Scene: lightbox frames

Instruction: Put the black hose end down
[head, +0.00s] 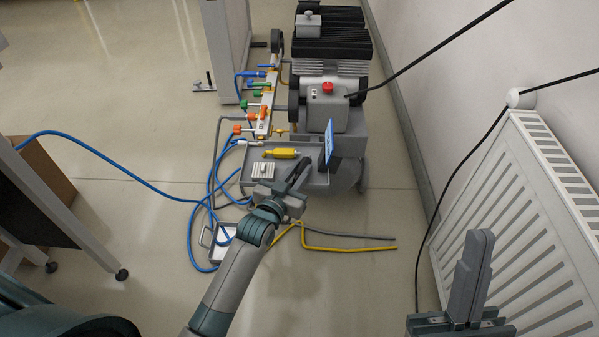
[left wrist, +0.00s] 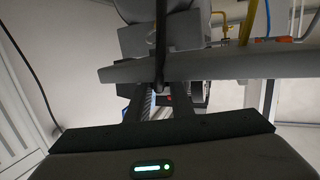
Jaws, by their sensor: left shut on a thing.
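My left gripper (head: 298,176) is at the right front of the compressor's grey tray, beside the upright blue card. In the left wrist view, my left gripper (left wrist: 160,87) has its fingers closed on a dark, thin strand that looks like the black hose (left wrist: 161,42). It runs up out of the fingertips, past a grey edge. The hose end cannot be made out in the head view, where the fingers and wrist cover it. My right gripper (head: 470,278) is at the lower right before the radiator, its fingers together with nothing seen between them.
The compressor (head: 332,45) stands at the back, with a tray (head: 302,181) holding a yellow tool (head: 281,152). Blue hoses (head: 190,205) loop at left; a yellow hose (head: 350,248) and a grey hose (head: 350,236) lie on the floor. A radiator (head: 520,220) is at right.

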